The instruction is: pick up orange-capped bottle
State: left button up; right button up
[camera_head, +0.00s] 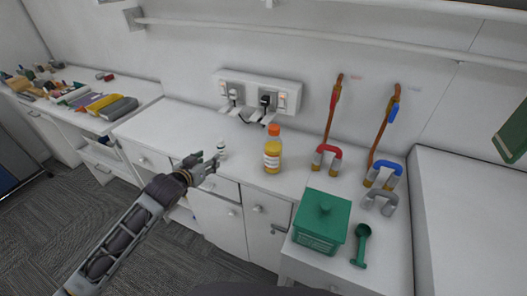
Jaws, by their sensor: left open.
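The orange-capped bottle (272,152) stands upright on the white counter, with yellow-orange contents and a pale label. My left gripper (211,163) reaches in from the left at the counter's front edge. It is open and empty, to the left of the bottle and apart from it. My right gripper is not in view.
A green lidded box (320,222) and a green scoop (361,245) sit at the counter's front right. A wall socket with plugs (258,93) is behind the bottle. Counter between the small bottle and orange-capped bottle is clear.

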aim_at(273, 146)
jog(key=k+j+z, duration=0.1)
jog(key=j+z, duration=0.3)
jog(key=k+j+z, duration=0.15)
jog(key=j+z, duration=0.25)
jog(key=k+j+z, duration=0.25)
jog(key=j+z, duration=0.15)
